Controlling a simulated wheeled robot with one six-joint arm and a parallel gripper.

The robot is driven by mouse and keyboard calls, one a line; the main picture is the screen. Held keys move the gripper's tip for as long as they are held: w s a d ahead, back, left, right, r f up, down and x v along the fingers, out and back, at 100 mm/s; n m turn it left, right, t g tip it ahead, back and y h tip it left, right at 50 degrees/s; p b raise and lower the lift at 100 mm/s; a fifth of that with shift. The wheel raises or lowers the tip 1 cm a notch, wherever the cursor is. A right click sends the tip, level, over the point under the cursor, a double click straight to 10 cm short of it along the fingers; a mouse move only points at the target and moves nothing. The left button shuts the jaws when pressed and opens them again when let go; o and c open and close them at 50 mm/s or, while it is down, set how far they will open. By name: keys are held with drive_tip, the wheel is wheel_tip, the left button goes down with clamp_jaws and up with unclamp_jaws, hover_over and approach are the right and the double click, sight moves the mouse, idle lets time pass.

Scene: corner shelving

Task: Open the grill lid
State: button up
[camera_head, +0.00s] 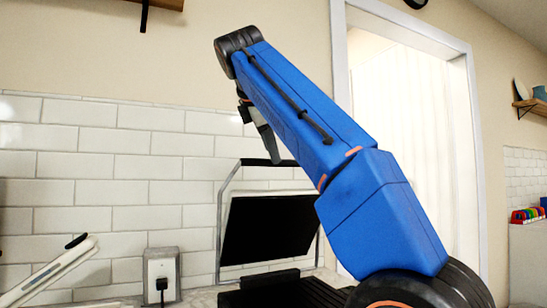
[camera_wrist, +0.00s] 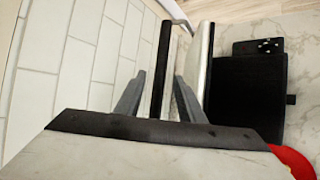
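The grill lid (camera_head: 268,230) is a dark panel in a thin metal frame, standing near upright against the tiled wall in the head view. Its black handle bar (camera_head: 255,162) runs across the top of the frame. The dark grill base (camera_head: 285,293) lies below, partly hidden by my arm. My gripper (camera_head: 270,148) points down at the handle bar. In the wrist view, the grey fingers of my gripper (camera_wrist: 157,100) are apart, with the black handle bar (camera_wrist: 161,60) between them. The lid shows edge-on (camera_wrist: 201,65) beside it, and the dark base (camera_wrist: 245,100) lies to the right.
A wall socket (camera_head: 161,272) with a black plug is left of the grill. A white long-handled object (camera_head: 50,270) leans at the far left. White tiles are close behind the grill. A doorway (camera_head: 405,130) opens at right. Something red (camera_wrist: 292,160) shows at the wrist view's lower right.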

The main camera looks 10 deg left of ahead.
drive_tip(key=shift+v, duration=0.8)
